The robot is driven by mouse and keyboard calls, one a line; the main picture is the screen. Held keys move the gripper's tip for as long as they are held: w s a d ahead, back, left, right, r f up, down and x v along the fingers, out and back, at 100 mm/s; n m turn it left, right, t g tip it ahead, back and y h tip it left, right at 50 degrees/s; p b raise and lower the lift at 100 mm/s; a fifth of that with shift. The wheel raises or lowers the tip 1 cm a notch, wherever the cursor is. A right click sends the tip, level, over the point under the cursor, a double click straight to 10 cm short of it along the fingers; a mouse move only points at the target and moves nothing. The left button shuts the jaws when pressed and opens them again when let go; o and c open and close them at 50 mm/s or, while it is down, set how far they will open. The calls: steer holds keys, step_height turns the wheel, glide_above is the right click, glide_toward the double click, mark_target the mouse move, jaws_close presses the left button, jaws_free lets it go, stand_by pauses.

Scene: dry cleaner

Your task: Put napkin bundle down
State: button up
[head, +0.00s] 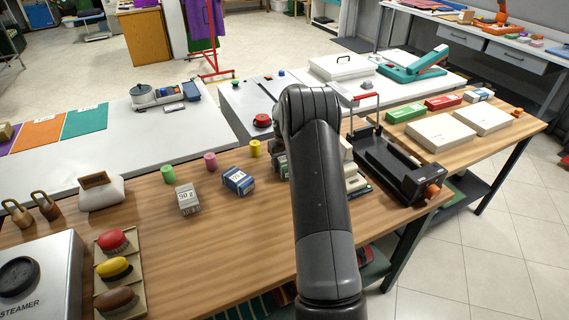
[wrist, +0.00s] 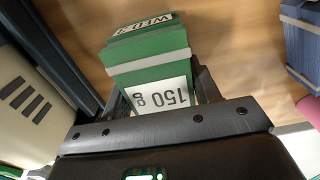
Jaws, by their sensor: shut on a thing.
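A green napkin bundle (wrist: 146,62) with a pale band and labels reading "WED" and "150 g" is between the fingers of my gripper (wrist: 160,88) in the wrist view. The gripper is shut on it. Wooden tabletop shows beyond it; I cannot tell whether the bundle touches the wood. In the head view my arm hides the gripper and most or all of this bundle. A grey-white bundle (head: 188,199) and a blue bundle (head: 239,181) stand on the wooden table (head: 200,250) left of my arm. The blue bundle also shows at the wrist view's right edge (wrist: 303,45).
A beige device (wrist: 28,108) stands close left of the gripper in the wrist view. A black device (head: 395,170) is right of my arm. Green (head: 168,174), pink (head: 210,161) and yellow (head: 255,149) cylinders line the table's back. Bare wood lies in front of the bundles.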

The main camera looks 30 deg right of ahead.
steer(key=shift+f, duration=0.1)
steer(key=o, duration=1.1)
steer(key=shift+c, duration=0.2)
